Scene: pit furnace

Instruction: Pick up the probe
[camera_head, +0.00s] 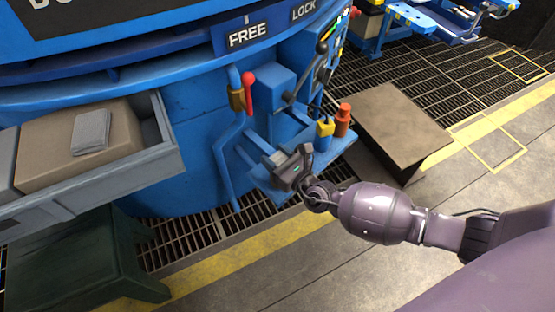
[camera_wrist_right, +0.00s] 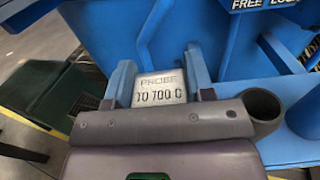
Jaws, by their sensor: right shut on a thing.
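My right gripper (camera_head: 290,168) is shut at the small blue shelf low on the blue furnace stand. It shows as a dark grey block there. In the right wrist view, a grey plate marked PROBE TO 700 C (camera_wrist_right: 160,90) stands just beyond my gripper, between two blue bars. A dark hollow round end (camera_wrist_right: 265,104) sits at the right beside the grey bar of the hand; I cannot tell whether it belongs to the probe. The held thing is mostly hidden by the gripper, so I cannot make out its shape. My left gripper is not in view.
A brown box (camera_head: 402,125) stands at the right. An open drawer (camera_head: 100,180) juts out at the left, above a green stool (camera_head: 75,255).

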